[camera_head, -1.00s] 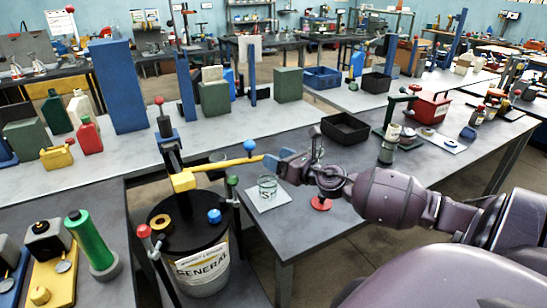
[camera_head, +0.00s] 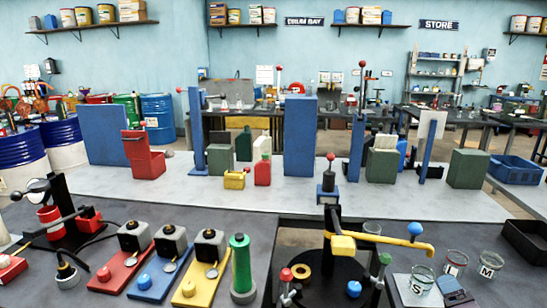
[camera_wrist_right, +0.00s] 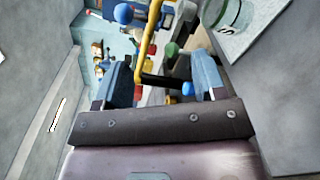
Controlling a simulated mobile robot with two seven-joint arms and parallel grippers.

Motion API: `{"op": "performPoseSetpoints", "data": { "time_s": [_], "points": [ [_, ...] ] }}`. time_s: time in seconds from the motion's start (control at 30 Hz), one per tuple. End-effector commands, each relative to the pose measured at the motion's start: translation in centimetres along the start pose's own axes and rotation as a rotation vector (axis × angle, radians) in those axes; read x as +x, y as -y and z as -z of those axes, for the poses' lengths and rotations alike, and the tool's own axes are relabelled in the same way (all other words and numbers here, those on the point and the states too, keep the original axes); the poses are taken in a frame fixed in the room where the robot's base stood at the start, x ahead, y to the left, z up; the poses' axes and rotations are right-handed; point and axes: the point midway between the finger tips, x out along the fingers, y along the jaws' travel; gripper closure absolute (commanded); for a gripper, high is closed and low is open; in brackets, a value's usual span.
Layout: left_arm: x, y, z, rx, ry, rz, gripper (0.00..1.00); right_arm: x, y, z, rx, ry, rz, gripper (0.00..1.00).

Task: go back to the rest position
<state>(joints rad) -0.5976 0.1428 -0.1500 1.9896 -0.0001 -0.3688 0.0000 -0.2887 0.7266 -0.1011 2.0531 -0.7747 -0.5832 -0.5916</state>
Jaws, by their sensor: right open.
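The pump with a yellow lever (camera_head: 385,238) and blue ball (camera_head: 415,229) stands on a black drum lid (camera_head: 325,285) at the lower middle right. My right gripper (camera_head: 455,293) shows only in part at the bottom edge, beside the glass jar marked S (camera_head: 421,280). In the right wrist view its two blue fingers are apart with nothing gripped between them (camera_wrist_right: 162,82). The yellow lever (camera_wrist_right: 150,45) shows beyond the fingers, and a glass jar (camera_wrist_right: 234,14) is at the top right. My left gripper is not in view.
Two more glass jars (camera_head: 455,263) (camera_head: 488,265) stand right of the S jar. A black tray (camera_head: 527,240) is at the right edge. Red, blue and yellow stands (camera_head: 205,270) and a green cylinder (camera_head: 241,265) line the front left. The grey bench behind has clear stretches.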

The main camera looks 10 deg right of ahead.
Motion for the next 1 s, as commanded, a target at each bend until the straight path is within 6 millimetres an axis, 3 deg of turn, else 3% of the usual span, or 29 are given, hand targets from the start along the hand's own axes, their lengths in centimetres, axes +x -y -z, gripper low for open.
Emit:
{"op": "performPoseSetpoints", "data": {
  "time_s": [0.2, 0.4, 0.7, 1.0],
  "points": [
    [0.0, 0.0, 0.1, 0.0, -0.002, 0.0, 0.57, -7.8, 4.6, 4.1, 0.653, 0.181, 0.389, 0.36],
    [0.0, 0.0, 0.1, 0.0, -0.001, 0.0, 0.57, -14.7, 6.5, 8.2, 1.071, 0.324, 0.72, 0.36],
    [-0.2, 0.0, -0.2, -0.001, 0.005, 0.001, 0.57, -20.9, 6.3, 12.1, 1.36, 0.442, 1.019, 0.36],
    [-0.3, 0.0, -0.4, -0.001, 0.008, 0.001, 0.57, -25.2, 4.9, 14.5, 1.525, 0.517, 1.233, 0.36]
  ]
}}
